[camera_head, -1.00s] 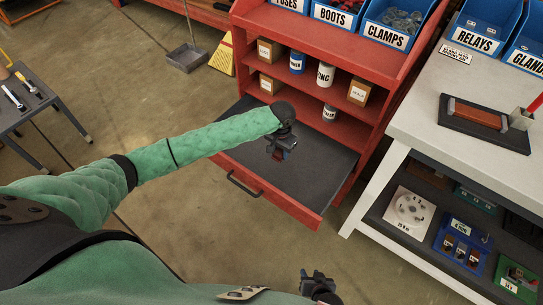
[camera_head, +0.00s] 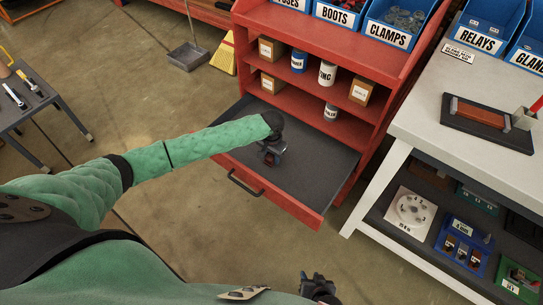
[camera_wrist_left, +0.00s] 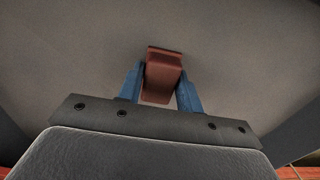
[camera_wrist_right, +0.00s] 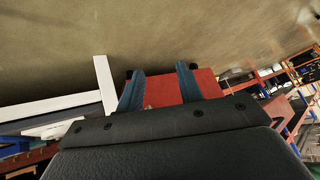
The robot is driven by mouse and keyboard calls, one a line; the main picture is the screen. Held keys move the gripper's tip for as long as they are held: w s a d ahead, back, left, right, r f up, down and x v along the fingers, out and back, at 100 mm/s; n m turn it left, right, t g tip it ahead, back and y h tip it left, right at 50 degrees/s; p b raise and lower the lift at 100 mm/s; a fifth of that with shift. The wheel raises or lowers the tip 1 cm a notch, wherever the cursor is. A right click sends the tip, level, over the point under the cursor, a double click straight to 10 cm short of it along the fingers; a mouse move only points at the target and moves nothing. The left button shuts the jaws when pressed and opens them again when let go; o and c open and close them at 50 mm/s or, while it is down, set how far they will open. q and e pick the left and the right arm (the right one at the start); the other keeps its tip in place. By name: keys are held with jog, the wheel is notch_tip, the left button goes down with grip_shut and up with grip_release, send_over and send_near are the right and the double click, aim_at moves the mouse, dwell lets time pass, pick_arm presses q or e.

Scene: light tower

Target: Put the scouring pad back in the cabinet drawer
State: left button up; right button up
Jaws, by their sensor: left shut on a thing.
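The scouring pad (camera_wrist_left: 163,72) is a reddish-brown block between the blue fingers of my left gripper (camera_wrist_left: 161,85) in the left wrist view. My left gripper (camera_head: 270,157) is shut on it, over the grey floor of the open cabinet drawer (camera_head: 318,168). The pad is mostly hidden by the gripper in the head view. Its far end is close to the drawer floor; I cannot tell whether it touches. My right gripper (camera_head: 318,286) is low at the bottom of the head view. In the right wrist view its fingers (camera_wrist_right: 160,85) are apart, with a red surface behind them.
The red cabinet (camera_head: 300,105) has shelves with boxes and cans above the drawer. A white workbench (camera_head: 425,125) with bins and a lower shelf stands to the right. A small grey table (camera_head: 40,105) with tools is at the left. The drawer floor around my left gripper is clear.

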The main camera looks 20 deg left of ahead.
aim_at(272, 156)
pick_arm(q)
jog(key=o, duration=1)
jog(key=shift+f, duration=0.1)
jog(key=shift+c, duration=0.2)
jog(key=shift+r, duration=0.45)
notch_tip(272, 156, up, 6)
jog(key=shift+r+p, duration=0.1)
jog(key=shift+p, duration=0.2)
notch_tip(272, 156, up, 5)
jog(key=shift+r, duration=0.1)
pick_arm(e)
jog(key=shift+w+r, duration=0.7)
jog(key=shift+r, duration=0.05)
